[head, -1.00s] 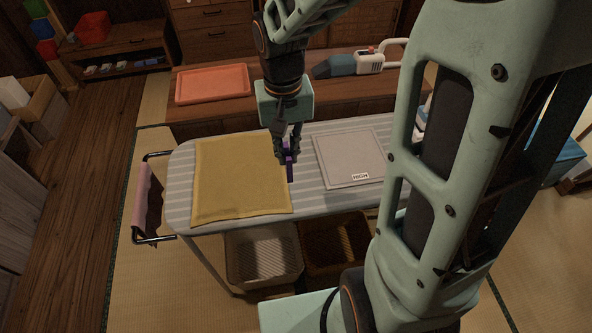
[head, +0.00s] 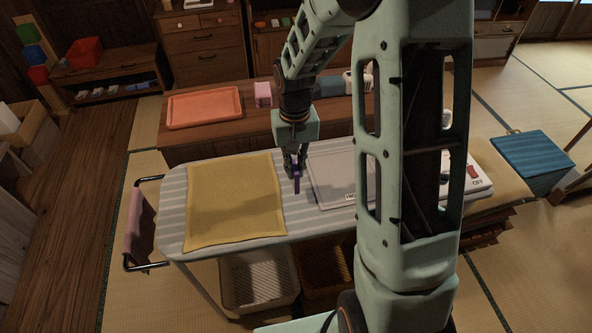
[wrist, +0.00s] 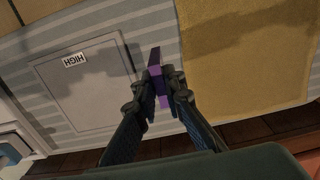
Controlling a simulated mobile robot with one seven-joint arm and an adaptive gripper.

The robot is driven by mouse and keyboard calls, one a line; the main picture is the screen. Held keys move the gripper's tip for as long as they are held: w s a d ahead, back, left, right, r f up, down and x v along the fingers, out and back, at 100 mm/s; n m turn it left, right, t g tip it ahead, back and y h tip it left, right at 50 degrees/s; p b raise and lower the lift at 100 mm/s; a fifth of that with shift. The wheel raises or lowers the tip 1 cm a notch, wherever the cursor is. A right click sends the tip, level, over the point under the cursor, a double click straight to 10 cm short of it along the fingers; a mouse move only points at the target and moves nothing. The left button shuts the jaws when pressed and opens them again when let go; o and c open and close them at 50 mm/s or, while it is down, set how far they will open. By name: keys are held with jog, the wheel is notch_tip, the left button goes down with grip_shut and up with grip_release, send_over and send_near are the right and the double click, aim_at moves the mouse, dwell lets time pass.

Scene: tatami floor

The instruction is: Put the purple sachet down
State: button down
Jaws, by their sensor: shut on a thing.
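The purple sachet (head: 297,181) is between the fingers of my gripper (head: 296,170), seen edge-on and hanging upright in the head view. In the wrist view the sachet (wrist: 155,76) stands between the two closed-in fingertips (wrist: 158,88). My gripper is shut on it. It is over the striped board (head: 300,212), between the yellow cloth (head: 235,205) and the grey panel (head: 330,190) labelled HIGH in the wrist view. I cannot tell whether the sachet's lower edge touches the board.
An orange tray (head: 205,107) and a pink box (head: 263,95) sit on the low wooden cabinet behind. A white basket (head: 258,280) is beneath the board. A blue box (head: 533,155) stands at the right. The yellow cloth has nothing on it.

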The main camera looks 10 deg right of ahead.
jog(key=shift+w+d+f, duration=0.25)
jog(key=shift+w+f, duration=0.05)
jog(key=shift+f, duration=0.2)
jog(key=shift+w+d+f, duration=0.2)
jog(key=shift+w+f, duration=0.1)
jog(key=shift+f, duration=1.6)
jog(key=shift+f, duration=0.1)
jog(key=shift+f, duration=0.15)
jog(key=c, duration=2)
grip_release()
